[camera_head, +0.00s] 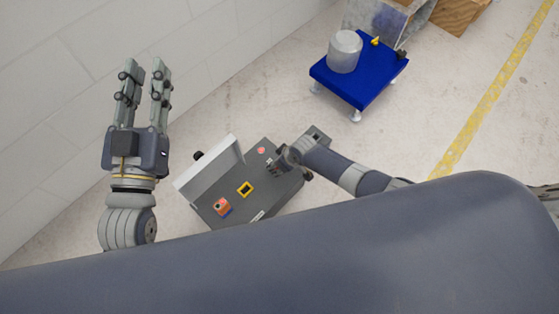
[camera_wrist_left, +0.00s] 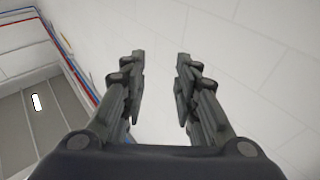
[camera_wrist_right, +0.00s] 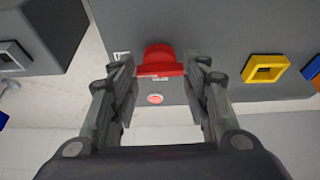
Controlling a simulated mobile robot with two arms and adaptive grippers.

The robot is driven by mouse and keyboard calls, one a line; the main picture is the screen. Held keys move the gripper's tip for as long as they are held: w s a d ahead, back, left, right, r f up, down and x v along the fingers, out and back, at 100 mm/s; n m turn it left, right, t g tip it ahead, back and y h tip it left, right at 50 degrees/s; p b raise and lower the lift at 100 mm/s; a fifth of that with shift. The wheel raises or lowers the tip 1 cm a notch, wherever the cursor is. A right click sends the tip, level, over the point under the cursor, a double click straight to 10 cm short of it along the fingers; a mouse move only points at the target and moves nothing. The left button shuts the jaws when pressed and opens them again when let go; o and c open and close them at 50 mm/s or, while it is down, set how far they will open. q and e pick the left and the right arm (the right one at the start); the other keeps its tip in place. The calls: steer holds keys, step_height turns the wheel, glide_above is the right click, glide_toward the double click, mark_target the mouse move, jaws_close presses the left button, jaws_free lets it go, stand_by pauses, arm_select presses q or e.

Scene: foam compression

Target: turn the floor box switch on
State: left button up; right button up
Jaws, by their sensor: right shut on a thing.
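The floor box is a dark grey panel (camera_head: 275,200) with a raised light cover (camera_head: 207,168) on its left. My right gripper (camera_head: 278,168) is over the panel's upper part, partly hidden by its own wrist. In the right wrist view, a red switch handle (camera_wrist_right: 160,57) sits between the fingertips of the right gripper (camera_wrist_right: 160,68), which is shut on it. A round red button (camera_wrist_right: 155,98) is close by and also shows in the head view (camera_head: 261,150). My left gripper (camera_head: 146,72) is open and empty, raised beside the wall; its parted fingers show in the left wrist view (camera_wrist_left: 160,75).
A yellow-framed socket (camera_head: 245,189) and an orange-and-blue part (camera_head: 222,207) sit on the panel. A blue wheeled cart (camera_head: 362,80) bearing a metal cylinder (camera_head: 345,50) stands at the upper right. A white block wall (camera_head: 90,50) is at the left.

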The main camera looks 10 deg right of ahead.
arm_select(q)
steer(key=shift+w+a+f+g, duration=0.1)
steer(key=shift+f+g, duration=0.35)
steer(key=shift+f, duration=0.3)
steer(key=shift+w+a+f+g, duration=0.1)
steer(key=shift+f+g, duration=0.35)
steer(key=shift+f, duration=0.3)
arm_select(e)
steer(key=shift+m, duration=0.3)
steer(key=o, duration=1.1)
steer(key=shift+c, duration=0.2)
steer(key=v, duration=1.2)
steer(key=shift+a, duration=0.2)
